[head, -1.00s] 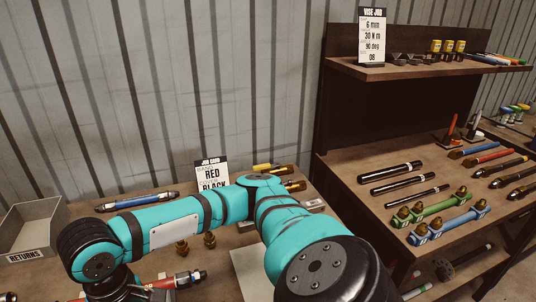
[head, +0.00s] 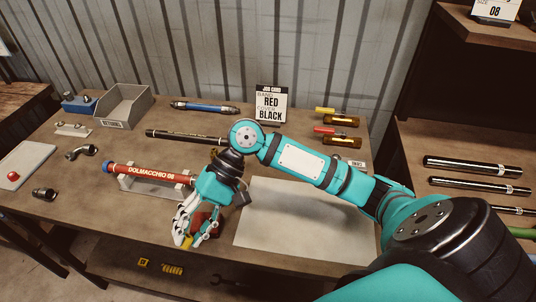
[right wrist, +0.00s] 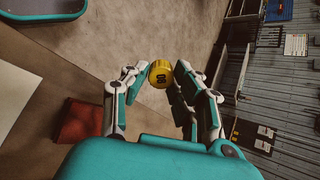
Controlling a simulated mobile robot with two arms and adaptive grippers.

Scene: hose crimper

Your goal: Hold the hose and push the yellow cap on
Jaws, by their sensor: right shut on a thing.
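The red hose (head: 152,175), lettered DOLMACCHIO 08, lies in a pale cradle (head: 150,187) on the bench, with a blue end at its left. My right gripper (head: 185,239) is near the bench's front edge, to the right of and in front of the hose. It is shut on the yellow cap (head: 188,241), whose numbered face shows between the fingertips in the right wrist view (right wrist: 162,75). The cap is apart from the hose. My right wrist hides the hose's right end. My left gripper is not in view.
A red block (head: 205,222) is beside my right gripper. A grey bin (head: 125,105), a black hose (head: 185,137) and a blue hose (head: 204,107) are behind the cradle. A pale sheet (head: 305,222) covers the right front. The job card (head: 271,103) stands at the back.

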